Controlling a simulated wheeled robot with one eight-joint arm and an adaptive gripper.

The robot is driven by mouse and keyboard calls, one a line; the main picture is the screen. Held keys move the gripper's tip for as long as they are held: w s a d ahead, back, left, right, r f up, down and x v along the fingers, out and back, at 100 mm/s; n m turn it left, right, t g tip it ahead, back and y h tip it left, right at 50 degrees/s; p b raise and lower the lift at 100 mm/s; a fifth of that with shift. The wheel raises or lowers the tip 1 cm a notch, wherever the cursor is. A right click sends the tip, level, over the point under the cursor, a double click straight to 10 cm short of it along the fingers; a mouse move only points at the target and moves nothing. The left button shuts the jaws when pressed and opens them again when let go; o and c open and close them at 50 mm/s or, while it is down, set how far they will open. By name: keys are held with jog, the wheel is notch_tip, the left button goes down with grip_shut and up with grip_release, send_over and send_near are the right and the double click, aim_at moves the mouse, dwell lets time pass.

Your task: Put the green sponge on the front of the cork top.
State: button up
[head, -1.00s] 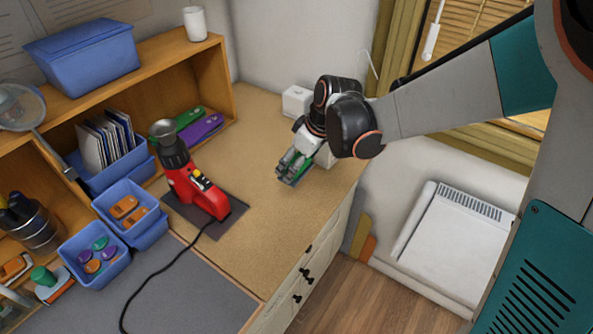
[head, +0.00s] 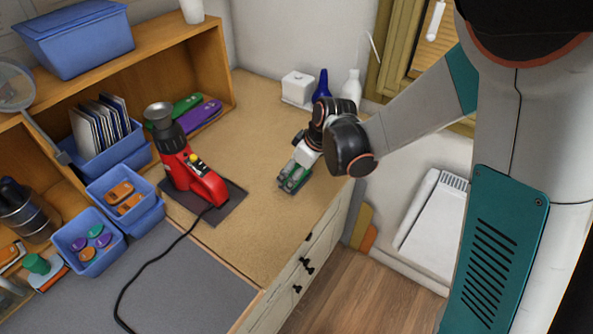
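The cork top (head: 255,210) is the tan speckled counter surface, running from the back wall to a front edge above pale drawers. My gripper (head: 294,179) points down over its right part, close to the front edge. A small green block, which looks like the green sponge (head: 291,183), shows between the fingers, partly covered by them. The fingers appear closed on it. It is at or just above the cork; I cannot tell whether it touches.
A red heat tool (head: 190,175) stands on a dark mat (head: 225,207) left of my gripper, its black cable trailing forward. A white box (head: 297,88), blue bottle (head: 322,84) and white bottle (head: 352,87) stand behind. Cork between mat and gripper is clear.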

jog(key=shift+f, duration=0.15)
jog(key=o, duration=1.1)
jog(key=shift+d+r, duration=0.1)
jog(key=shift+r, duration=0.35)
jog(key=p+v, duration=0.4)
jog(key=v, duration=0.8)
jog(key=s+d+r+m+t+h, duration=0.1)
jog(key=s+d+r+m, duration=0.3)
jog(key=s, duration=0.5)
jog(key=s+d+r+m+t+h, duration=0.2)
jog(key=s+d+r+m, duration=0.3)
jog(key=s+d, duration=0.3)
jog(key=shift+s+d+r+m+t, duration=0.35)
jog(key=shift+s+m+t, duration=0.05)
jog(key=shift+m+t, duration=0.3)
